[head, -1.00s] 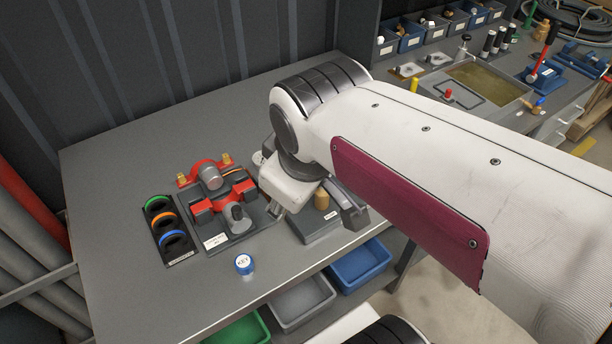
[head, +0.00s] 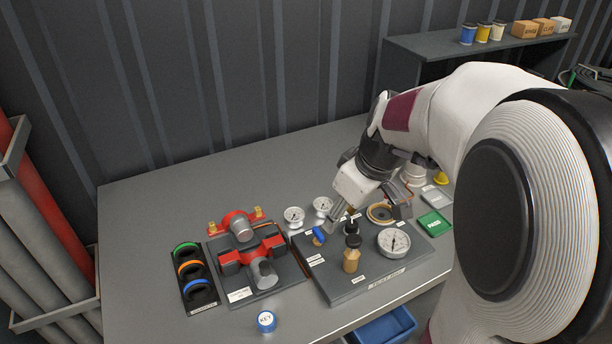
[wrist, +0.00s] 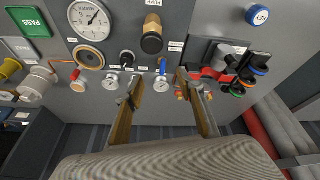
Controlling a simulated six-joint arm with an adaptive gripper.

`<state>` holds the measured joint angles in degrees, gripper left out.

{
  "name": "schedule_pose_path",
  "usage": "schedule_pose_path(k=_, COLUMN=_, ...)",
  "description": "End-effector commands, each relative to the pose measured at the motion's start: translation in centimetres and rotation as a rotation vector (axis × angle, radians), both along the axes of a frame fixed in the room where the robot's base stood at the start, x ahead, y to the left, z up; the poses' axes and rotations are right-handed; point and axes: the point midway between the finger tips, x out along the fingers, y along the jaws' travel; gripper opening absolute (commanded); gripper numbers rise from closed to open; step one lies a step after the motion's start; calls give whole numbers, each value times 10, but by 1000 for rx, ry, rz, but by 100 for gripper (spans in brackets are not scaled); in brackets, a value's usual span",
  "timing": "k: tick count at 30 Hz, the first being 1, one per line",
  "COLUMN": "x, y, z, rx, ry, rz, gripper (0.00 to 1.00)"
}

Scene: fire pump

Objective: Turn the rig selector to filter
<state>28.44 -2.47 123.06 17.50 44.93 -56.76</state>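The rig (head: 345,290) is a dark grey panel on the bench. Its selector appears to be the small black knob (wrist: 127,57) with labels around it in the wrist view; its setting is too small to read. In the head view a black knob (head: 352,226) stands partly hidden under my gripper (head: 366,214). A blue lever (head: 319,236) sits beside it, also in the wrist view (wrist: 162,66). My gripper is open and empty above the far part of the panel. In the wrist view its fingers (wrist: 160,80) are wide apart, apparently touching nothing.
A red pump (head: 245,255), coloured rings (head: 189,267) and a blue KEY cap (head: 266,321) are to the left. A green tag (head: 434,222) lies right.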

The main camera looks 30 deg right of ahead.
Motion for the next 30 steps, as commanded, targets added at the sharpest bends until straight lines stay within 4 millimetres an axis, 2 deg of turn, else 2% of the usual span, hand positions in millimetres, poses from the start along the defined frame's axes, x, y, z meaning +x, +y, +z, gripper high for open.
schedule_pose_path(k=1, x=4, y=-12, z=-6, rx=10, ry=0, rz=-11, gripper=38)
schedule_pose_path(k=6, x=16, y=-46, z=-23, rx=37, ry=-12, rz=-30, gripper=38)
schedule_pose_path(k=12, x=24, y=-74, z=-37, rx=51, ry=-28, rz=-46, gripper=38)
schedule_pose_path(k=17, x=25, y=-82, z=-41, rx=55, ry=-34, rz=-49, gripper=38)
schedule_pose_path(k=30, x=26, y=-82, z=-42, rx=56, ry=-33, rz=-48, gripper=38)
